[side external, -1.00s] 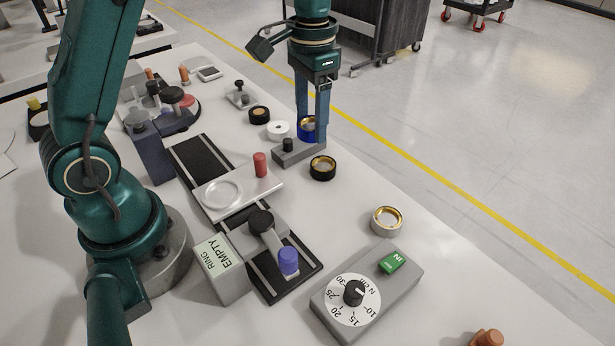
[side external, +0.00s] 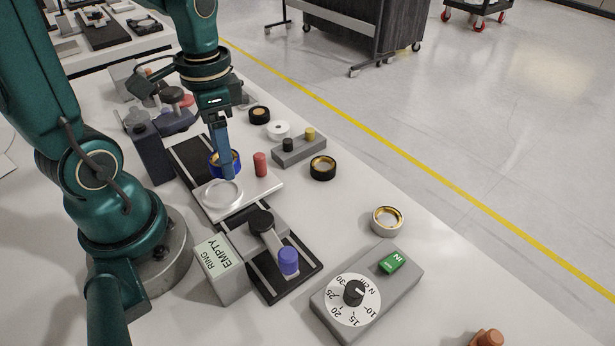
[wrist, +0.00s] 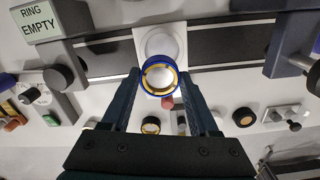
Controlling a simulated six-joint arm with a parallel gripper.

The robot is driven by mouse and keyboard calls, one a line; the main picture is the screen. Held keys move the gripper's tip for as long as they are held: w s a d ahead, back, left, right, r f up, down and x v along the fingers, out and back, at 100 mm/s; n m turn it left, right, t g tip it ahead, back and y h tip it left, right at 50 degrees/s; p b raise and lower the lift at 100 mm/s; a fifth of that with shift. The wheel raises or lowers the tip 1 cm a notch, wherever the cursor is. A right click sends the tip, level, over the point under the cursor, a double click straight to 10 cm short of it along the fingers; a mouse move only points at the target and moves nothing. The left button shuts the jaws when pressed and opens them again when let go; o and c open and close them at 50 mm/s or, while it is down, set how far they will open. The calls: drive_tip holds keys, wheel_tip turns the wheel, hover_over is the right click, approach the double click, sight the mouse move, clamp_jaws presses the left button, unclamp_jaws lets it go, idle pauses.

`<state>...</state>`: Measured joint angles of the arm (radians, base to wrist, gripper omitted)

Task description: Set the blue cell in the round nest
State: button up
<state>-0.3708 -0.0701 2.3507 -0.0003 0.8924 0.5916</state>
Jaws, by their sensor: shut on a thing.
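The blue cell is a blue ring with a gold inner rim (side external: 213,158); it also shows in the wrist view (wrist: 145,87). My gripper (side external: 224,168) is shut on it, with a finger on either side in the wrist view. The round nest (side external: 222,192) is a pale circular recess in a light plate (side external: 262,184). The cell is over the back part of the plate in the side view. In the wrist view it overlaps the near edge of the nest (wrist: 160,43). The exact gap below the cell is hard to tell.
A red peg (side external: 260,164) stands on the plate, right of my gripper. A clamp with a blue tip (side external: 288,261) and a "RING EMPTY" block (side external: 222,272) stand in front. A grey block with black and yellow posts (side external: 299,152) and a black ring (side external: 323,168) are to the right.

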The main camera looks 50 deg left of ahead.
sight(213, 160)
drive_tip(key=shift+s+n, duration=0.3)
drive_tip(key=shift+s, duration=0.6)
drive_tip(key=shift+a, duration=0.15)
drive_tip(key=shift+f, duration=1.8)
drive_tip(key=shift+w+f, duration=0.1)
drive_tip(key=shift+f, duration=0.05)
drive_tip(key=o, duration=1.5)
drive_tip(key=shift+o, duration=0.3)
drive_tip(key=shift+r, duration=3.55)
